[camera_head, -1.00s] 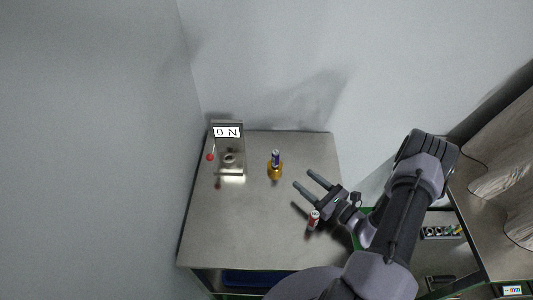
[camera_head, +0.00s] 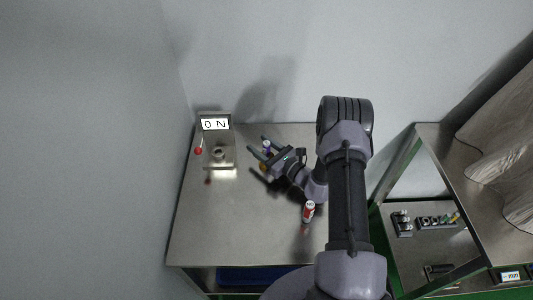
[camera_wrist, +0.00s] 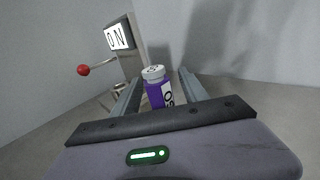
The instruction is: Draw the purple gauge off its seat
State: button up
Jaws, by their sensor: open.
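The seat is mostly hidden by my gripper. In the wrist view the gauge (camera_wrist: 159,94) stands between the two fingers. My gripper (camera_head: 256,143) is open, with one finger on each side of the gauge. I cannot tell whether either finger touches it.
A red cylinder (camera_head: 309,212) stands near my arm. The table's (camera_head: 220,225) front middle is clear. A shelf on the right (camera_head: 430,245) holds several small parts.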

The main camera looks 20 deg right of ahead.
grip_shut()
notch_tip(320, 180, up, 10)
jog(key=p, duration=0.3)
jog(key=shift+p, duration=0.4)
